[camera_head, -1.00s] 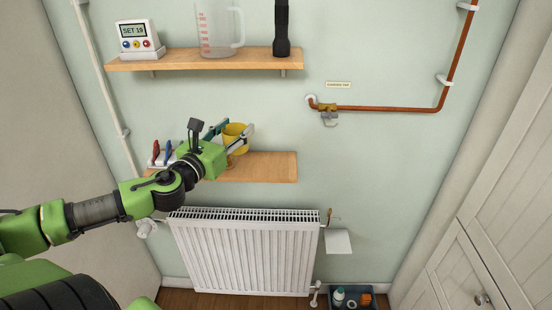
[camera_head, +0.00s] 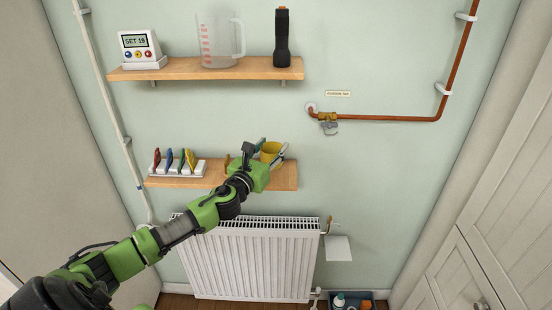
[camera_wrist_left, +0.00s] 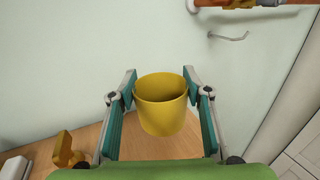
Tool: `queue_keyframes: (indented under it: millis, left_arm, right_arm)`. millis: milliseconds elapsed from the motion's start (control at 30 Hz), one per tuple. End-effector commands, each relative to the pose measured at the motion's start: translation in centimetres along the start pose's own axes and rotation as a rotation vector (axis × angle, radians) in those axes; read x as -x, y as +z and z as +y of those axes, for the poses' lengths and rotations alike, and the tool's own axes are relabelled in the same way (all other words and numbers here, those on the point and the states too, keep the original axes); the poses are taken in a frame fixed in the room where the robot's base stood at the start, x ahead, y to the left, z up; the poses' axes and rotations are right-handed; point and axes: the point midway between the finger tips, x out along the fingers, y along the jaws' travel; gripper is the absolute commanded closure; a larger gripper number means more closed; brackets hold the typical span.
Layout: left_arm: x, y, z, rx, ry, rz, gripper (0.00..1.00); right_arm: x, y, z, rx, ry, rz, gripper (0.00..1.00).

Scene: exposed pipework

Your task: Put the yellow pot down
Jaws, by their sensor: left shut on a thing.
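The yellow pot (camera_head: 270,151) is upright between the fingers of my left gripper (camera_head: 271,152), over the right part of the lower wooden shelf (camera_head: 286,180). In the left wrist view the yellow pot (camera_wrist_left: 161,103) sits between the two teal finger pads (camera_wrist_left: 160,98), which are shut on its sides. Its open rim faces up and it looks empty inside. The shelf top (camera_wrist_left: 150,149) shows below the pot; I cannot tell whether the pot's base touches it. My right gripper is not in view.
A white rack (camera_head: 178,169) with several coloured pieces stands on the lower shelf's left, and an orange-brown object (camera_wrist_left: 66,150) stands left of the gripper. The upper shelf (camera_head: 205,70) holds a control box, jug and torch. A radiator (camera_head: 250,260) is below.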

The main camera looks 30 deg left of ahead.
Motion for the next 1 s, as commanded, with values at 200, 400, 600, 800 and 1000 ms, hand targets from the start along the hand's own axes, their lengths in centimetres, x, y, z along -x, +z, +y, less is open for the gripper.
queue_keyframes:
  millis: [200,400,600,800,1000]
  left_arm:
    - [-1.2,-1.7,-0.6,0.001,0.001,-0.001,0.75]
    - [-1.6,-4.5,-0.8,0.004,0.002,0.003,0.75]
    - [-1.6,-5.2,-0.8,-0.001,0.0,0.0,0.75]
    - [-1.6,-5.3,-0.8,-0.002,0.0,0.0,0.75]
    - [-1.6,-5.3,-0.8,-0.001,0.0,0.0,0.39]
  right_arm:
    - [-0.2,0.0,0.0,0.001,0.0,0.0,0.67]
    - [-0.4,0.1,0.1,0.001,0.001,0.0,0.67]
    - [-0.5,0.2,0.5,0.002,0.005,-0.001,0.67]
    - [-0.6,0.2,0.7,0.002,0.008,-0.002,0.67]
    - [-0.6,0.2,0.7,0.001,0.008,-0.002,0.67]
